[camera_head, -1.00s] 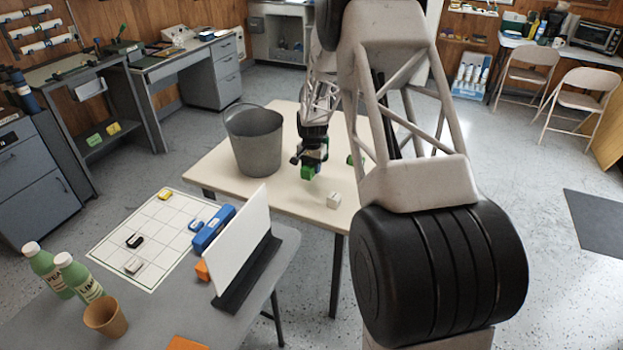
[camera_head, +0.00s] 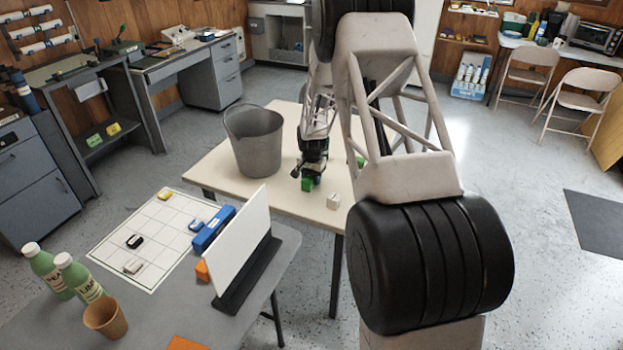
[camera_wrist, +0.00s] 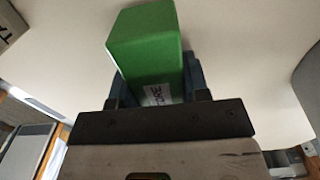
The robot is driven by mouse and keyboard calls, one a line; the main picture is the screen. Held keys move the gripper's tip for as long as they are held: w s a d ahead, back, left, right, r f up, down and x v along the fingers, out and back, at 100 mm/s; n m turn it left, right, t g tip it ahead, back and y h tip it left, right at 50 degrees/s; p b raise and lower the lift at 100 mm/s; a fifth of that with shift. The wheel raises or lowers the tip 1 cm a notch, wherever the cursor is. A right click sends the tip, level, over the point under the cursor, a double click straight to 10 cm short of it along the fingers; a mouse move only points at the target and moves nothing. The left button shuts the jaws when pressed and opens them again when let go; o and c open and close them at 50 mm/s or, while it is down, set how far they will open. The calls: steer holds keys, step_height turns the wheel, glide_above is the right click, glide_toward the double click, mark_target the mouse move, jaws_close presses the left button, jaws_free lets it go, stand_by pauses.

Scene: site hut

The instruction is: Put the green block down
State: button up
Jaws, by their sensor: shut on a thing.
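The green block (camera_head: 308,184) is in my gripper (camera_head: 310,176), low over the cream table (camera_head: 225,168). I cannot tell whether the block touches the tabletop. In the wrist view the green block (camera_wrist: 147,45) stands between the jaws (camera_wrist: 158,95), with a printed label near its gripped end. My gripper is shut on it. A second green thing (camera_head: 360,162) shows on the table to the right, partly hidden behind my arm.
A grey bucket (camera_head: 256,145) stands left of my gripper. A small white block (camera_head: 333,201) lies just to the right. A white panel (camera_head: 242,250) stands upright on the nearer grey table (camera_head: 165,312). Bare tabletop lies in front of the bucket.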

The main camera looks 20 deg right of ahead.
steer(key=shift+f, duration=0.1)
stand_by(0.3)
steer(key=o, duration=1)
step_height(320, 180, up, 12)
steer(key=shift+r, duration=0.15)
stand_by(0.4)
